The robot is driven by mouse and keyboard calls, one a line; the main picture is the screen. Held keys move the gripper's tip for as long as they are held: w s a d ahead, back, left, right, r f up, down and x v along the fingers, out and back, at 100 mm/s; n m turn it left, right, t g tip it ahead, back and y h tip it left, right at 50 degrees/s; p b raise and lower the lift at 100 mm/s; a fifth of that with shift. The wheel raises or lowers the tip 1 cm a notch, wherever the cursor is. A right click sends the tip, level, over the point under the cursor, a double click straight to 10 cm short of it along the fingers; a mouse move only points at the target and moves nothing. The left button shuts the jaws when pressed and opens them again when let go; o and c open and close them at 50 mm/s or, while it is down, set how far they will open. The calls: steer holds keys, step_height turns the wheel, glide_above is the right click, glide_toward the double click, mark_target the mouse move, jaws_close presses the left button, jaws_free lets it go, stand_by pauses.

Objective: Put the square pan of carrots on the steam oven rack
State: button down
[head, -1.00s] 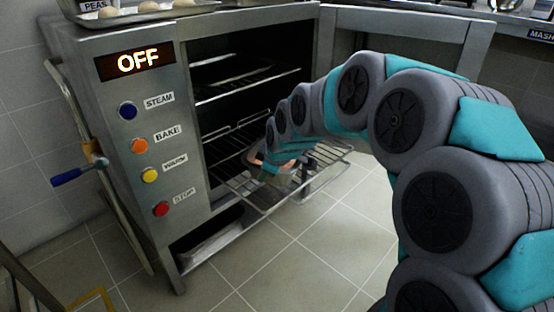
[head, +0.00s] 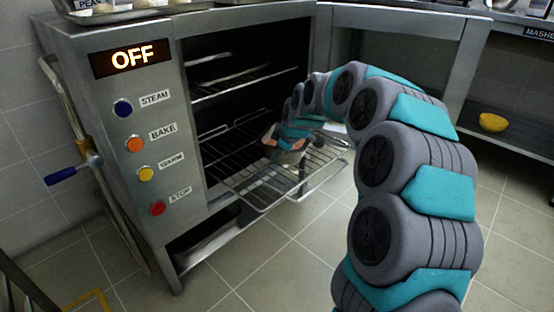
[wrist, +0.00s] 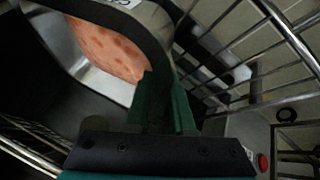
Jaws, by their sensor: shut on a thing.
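The square pan (wrist: 113,86) shows in the upper left of the wrist view, with orange carrots (wrist: 105,46) in it. My gripper (wrist: 165,98) is shut on the near side of this pan. In the head view, a little orange of the carrots (head: 270,133) shows just left of my gripper, which is mostly hidden by my arm. The steam oven (head: 80,62) is open, and its lower rack (head: 262,190) is pulled part way out. The pan is over this rack; I cannot tell whether they touch.
The oven display (head: 131,60) reads OFF, above several coloured buttons. An upper rack (head: 245,82) sits inside the oven. A blue-handled lever (head: 67,175) sticks out at the left. The floor in front is clear.

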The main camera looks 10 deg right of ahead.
step_height(320, 180, down, 2)
steer(key=shift+f, duration=0.1)
steer(key=c, duration=0.8)
jaws_free()
steer(key=shift+o, duration=0.2)
steer(key=v, duration=1.2)
steer(key=s+f+m+g, duration=0.2)
steer(key=s+m, duration=0.2)
steer(key=s, duration=1.1)
steer(key=s+f+m+g+h, duration=0.1)
steer(key=s+f+m+g, duration=0.2)
steer(key=s, duration=1.2)
steer(key=s+f+m+g+h, duration=0.1)
steer(key=s+m, duration=0.4)
steer(key=s, duration=1)
steer(key=shift+s+a+f+m+g+p, duration=0.35)
steer(key=shift+f+g, duration=0.4)
steer(key=shift+g, duration=0.35)
